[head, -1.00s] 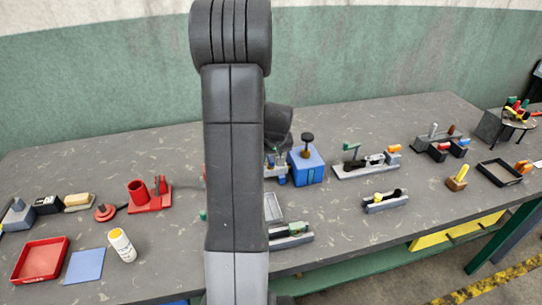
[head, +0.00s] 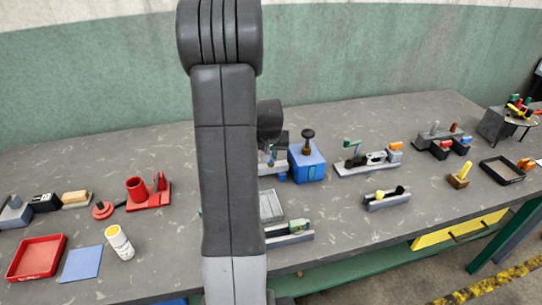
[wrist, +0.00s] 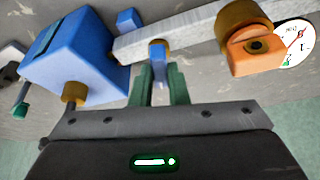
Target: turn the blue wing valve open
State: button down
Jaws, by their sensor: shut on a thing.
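In the wrist view my gripper (wrist: 157,72) has its two green fingers closed on the blue wing valve (wrist: 158,48), a small blue piece against a pale grey bar-like pipe. Another blue piece (wrist: 128,19) shows on the far side of the pipe; I cannot tell if it is the valve's other wing. How far the valve is turned is not clear. In the head view my own arm hides the gripper and most of the valve.
A blue box (wrist: 72,58) stands at left of the pipe, with a black knob on top in the head view (head: 308,165). An orange and brass fitting (wrist: 252,48) and a white dial gauge (wrist: 294,44) sit at right. Fixtures (head: 370,160) stand further right on the grey table.

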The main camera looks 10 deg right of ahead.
jog(key=m+b, duration=0.2)
jog(key=m+h+b, duration=0.1)
jog(key=m+b, duration=0.1)
jog(key=b, duration=0.1)
jog(key=shift+w+a+f+g+b, duration=0.1)
jog(key=shift+a+f+g+b, duration=0.05)
jog(key=shift+f+g+b, duration=0.2)
jog(key=m+h+b, duration=0.1)
jog(key=m+b, duration=0.1)
jog(key=b, duration=0.1)
jog(key=shift+m+g, duration=0.35)
jog(key=shift+m, duration=0.05)
jog(key=m+b, duration=0.1)
jog(key=m+g+h+b, duration=0.1)
jog(key=m, duration=0.1)
jog(key=shift+w+a+r+m, duration=0.1)
jog(key=shift+r+m, duration=0.1)
jog(key=shift+m, duration=0.1)
jog(key=shift+w+r+m+g+b, duration=0.1)
jog(key=shift+m+g+b, duration=0.65)
jog(key=shift+m, duration=1.35)
jog(key=shift+g, duration=0.25)
jog(key=c, duration=1.4)
grip_release()
